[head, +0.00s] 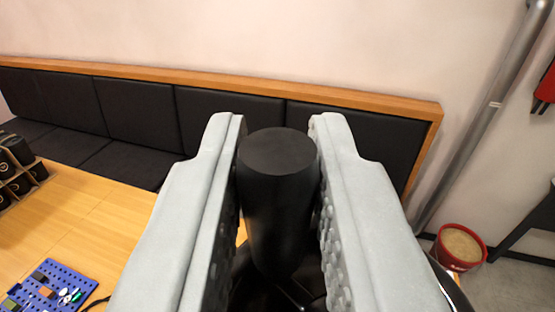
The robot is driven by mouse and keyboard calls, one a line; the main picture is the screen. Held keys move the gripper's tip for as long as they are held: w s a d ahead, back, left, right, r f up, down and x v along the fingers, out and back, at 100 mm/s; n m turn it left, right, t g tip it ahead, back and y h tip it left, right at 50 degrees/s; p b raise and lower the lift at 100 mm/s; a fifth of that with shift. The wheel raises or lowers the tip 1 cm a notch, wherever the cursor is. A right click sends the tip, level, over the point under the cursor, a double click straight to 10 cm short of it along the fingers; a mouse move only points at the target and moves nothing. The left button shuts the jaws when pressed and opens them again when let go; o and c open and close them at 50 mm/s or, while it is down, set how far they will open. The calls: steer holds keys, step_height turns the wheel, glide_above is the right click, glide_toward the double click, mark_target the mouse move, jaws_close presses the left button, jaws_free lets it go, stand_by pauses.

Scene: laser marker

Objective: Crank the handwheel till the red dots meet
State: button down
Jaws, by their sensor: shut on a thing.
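My gripper (278,135) fills the middle of the head view, with its two grey padded fingers on either side of a black upright cylinder. The cylinder looks like the handwheel's crank handle (278,190). The fingers are shut on it, and its flat round top shows between the fingertips. Part of a dark, glossy rim, likely the handwheel (452,285), shows below and to the right of the fingers. Most of the wheel is hidden behind the gripper. No red dots are in view.
A wooden table (100,225) spreads at left, bearing a blue pegboard (62,285) with small parts and a compartmented holder (18,185) of dark items. A black padded bench (140,115) runs along the wall. A red bucket (460,246) stands on the floor at right, near a grey pipe (490,110).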

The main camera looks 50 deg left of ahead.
steer(key=n+g+y, duration=0.1)
steer(key=n+g, duration=0.1)
steer(key=g, duration=0.1)
steer(key=n+g+y, duration=0.1)
steer(key=n+g, duration=0.1)
steer(key=g, duration=0.1)
steer(key=s+n+g+y, duration=0.1)
steer(key=n+g, duration=0.1)
steer(key=shift+s+d+f+g+y, duration=0.1)
steer(key=shift+d+g+y, duration=0.2)
steer(key=shift+g, duration=0.1)
steer(key=n+g, duration=0.2)
steer(key=g, duration=0.1)
steer(key=d+n+g+h, duration=0.1)
steer(key=n+g, duration=0.1)
steer(key=g, duration=0.1)
steer(key=s+n+g, duration=0.1)
steer(key=n+g, duration=0.1)
steer(key=g, duration=0.1)
steer(key=shift+d+g, duration=0.15)
steer(key=shift+g, duration=0.25)
steer(key=shift+s+n+h, duration=0.1)
steer(key=shift+n+h, duration=0.2)
steer(key=shift+n, duration=0.1)
steer(key=c, duration=1.4)
jaws_free()
steer(key=shift+o, duration=0.2)
steer(key=shift+d, duration=0.1)
